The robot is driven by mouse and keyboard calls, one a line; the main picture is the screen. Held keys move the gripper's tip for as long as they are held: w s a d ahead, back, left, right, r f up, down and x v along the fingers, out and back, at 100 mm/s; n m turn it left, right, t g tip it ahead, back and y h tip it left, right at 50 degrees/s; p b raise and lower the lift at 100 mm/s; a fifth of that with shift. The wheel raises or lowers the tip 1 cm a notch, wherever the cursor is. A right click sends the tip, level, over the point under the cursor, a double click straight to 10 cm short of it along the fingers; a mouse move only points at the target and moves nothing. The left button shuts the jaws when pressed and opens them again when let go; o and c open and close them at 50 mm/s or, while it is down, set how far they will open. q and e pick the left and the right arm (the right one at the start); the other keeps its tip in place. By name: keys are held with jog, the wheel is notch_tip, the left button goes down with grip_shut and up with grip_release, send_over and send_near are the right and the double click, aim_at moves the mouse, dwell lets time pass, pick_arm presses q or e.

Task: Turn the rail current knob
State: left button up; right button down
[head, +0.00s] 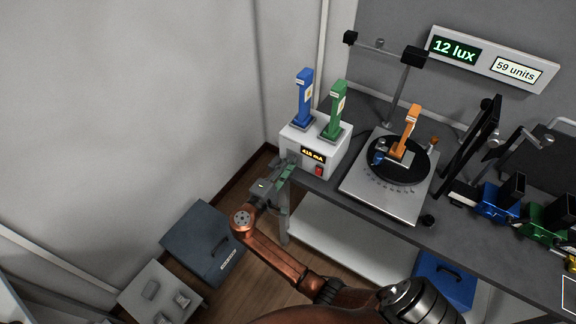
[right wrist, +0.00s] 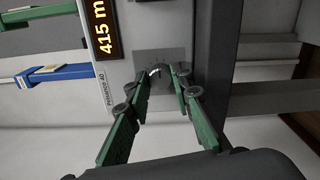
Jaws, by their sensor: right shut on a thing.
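The light grey supply box (head: 342,160) stands at the left end of the bench. Its amber display (head: 313,155) reads about 415 mA; the right wrist view shows "415 m" on the display (right wrist: 102,28). The rail current knob (right wrist: 159,71) is a dark round shape on a grey plate beside the display, partly covered by the fingers. My right gripper (head: 290,163) reaches the box's front from the left. In the right wrist view its green-sided fingers (right wrist: 163,76) are shut on the knob, one on each side. My left gripper is not in view.
A red switch (head: 318,170) sits near the knob on the box front. Blue (head: 304,98) and green (head: 337,110) upright devices stand on the box. A turntable (head: 372,190) with an orange device is to the right. A wall panel (head: 490,58) reads 12 lux and 59 units.

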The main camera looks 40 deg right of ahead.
jog(key=shift+f, duration=0.1)
dwell(0.4)
jog(key=c, duration=1.7)
grip_release()
